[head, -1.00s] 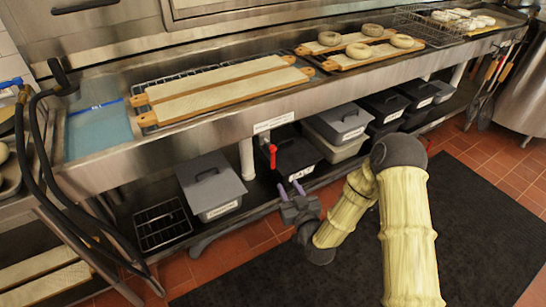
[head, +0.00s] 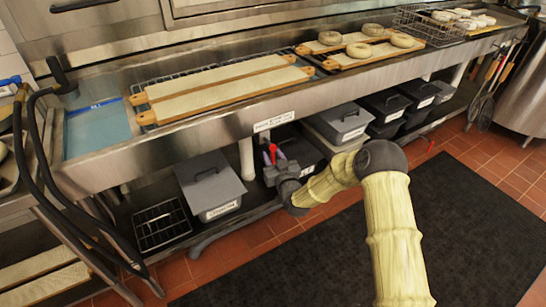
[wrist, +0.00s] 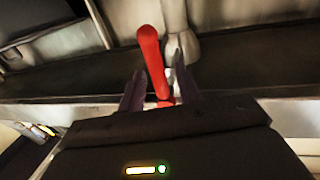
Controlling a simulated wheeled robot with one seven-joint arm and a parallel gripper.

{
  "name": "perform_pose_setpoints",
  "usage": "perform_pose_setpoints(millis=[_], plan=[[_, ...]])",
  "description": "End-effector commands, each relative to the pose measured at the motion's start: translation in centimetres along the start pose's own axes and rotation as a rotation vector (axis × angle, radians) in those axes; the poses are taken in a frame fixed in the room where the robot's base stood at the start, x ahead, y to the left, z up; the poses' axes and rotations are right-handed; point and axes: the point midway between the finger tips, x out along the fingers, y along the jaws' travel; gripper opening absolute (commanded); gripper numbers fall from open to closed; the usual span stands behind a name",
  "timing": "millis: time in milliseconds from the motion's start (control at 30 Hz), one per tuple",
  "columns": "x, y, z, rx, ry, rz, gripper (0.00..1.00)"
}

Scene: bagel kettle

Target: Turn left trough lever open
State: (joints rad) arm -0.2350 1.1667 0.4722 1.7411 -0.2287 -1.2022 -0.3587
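The red lever (head: 272,151) is below the trough's front wall (head: 215,118), near a white vertical pipe (head: 246,158). In the wrist view the red lever (wrist: 151,55) stands nearly upright, leaning slightly left at its top. My gripper (head: 271,160) is at the lever under the trough. In the wrist view my gripper (wrist: 157,82) is open, with one purple finger on each side of the lever's lower part. Gaps show beside the lever, and I cannot tell whether either finger touches it. The lever's base is partly hidden by the gripper body.
A grey lidded bin (head: 209,186) stands left of my gripper on the lower shelf. Several dark bins (head: 348,120) stand to the right. Wooden boards (head: 226,88) and bagels (head: 359,50) lie on top of the trough. A black mat (head: 470,215) covers the floor.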

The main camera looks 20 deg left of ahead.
Motion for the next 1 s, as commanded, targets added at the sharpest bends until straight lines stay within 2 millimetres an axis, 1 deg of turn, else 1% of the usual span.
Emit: perform_pose_setpoints(millis=[100,333,367,500,533,1000], plan=[[0.51,0.01,-0.02,0.000,0.000,0.000,0.34],[0.54,0.01,-0.03,0.000,0.000,0.000,0.34],[0.54,0.02,-0.03,0.000,0.000,0.000,0.32],[0.53,0.02,-0.03,0.000,0.000,0.000,0.04],[0.53,0.03,-0.03,0.000,0.000,0.000,0.00],[0.54,0.17,0.07,-0.034,0.008,0.001,0.00]])
